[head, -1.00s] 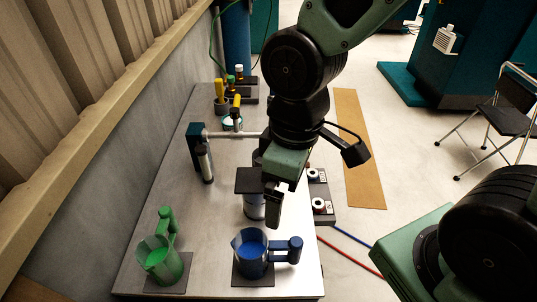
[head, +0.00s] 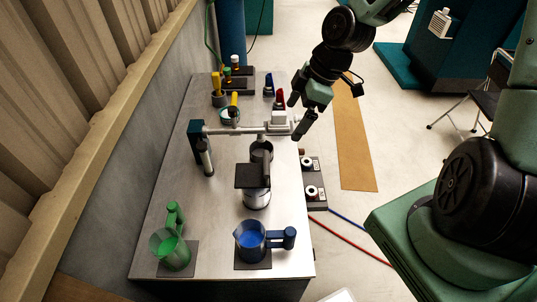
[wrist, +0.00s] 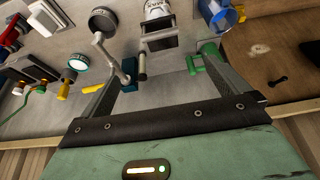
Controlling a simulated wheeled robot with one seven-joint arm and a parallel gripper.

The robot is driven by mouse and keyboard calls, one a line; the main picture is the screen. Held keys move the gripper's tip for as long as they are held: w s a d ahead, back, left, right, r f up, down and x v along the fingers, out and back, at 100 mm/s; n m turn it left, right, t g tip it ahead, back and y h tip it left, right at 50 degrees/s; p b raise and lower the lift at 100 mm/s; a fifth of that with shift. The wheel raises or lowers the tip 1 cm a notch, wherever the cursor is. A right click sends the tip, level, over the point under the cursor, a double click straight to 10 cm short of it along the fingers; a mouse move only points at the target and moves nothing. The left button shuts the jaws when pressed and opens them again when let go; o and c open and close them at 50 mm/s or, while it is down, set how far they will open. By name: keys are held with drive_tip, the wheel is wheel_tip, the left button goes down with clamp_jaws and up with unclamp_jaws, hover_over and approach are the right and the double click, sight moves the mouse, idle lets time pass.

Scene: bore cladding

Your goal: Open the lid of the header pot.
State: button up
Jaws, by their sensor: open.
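A pale cylindrical pot (head: 257,199) stands near the middle of the table, with a flat dark square plate (head: 252,176) over its top; I take this as the header pot and its lid. My gripper (head: 299,113) is open and empty, beyond and right of the pot, by the table's right edge. Its spread fingers (wrist: 160,92) touch nothing that I can make out.
A pale horizontal pipe (head: 237,130) on a teal post (head: 196,141) crosses beyond the pot, with a dark round cup (head: 262,152) below it. A blue jug (head: 251,238) and green jug (head: 169,250) stand at the near edge. Red and blue hoses run right.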

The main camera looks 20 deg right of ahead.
sight(266, 162)
drive_tip(key=x, duration=1.7)
drive_tip(key=shift+f+b, duration=0.15)
drive_tip(key=shift+b, duration=0.15)
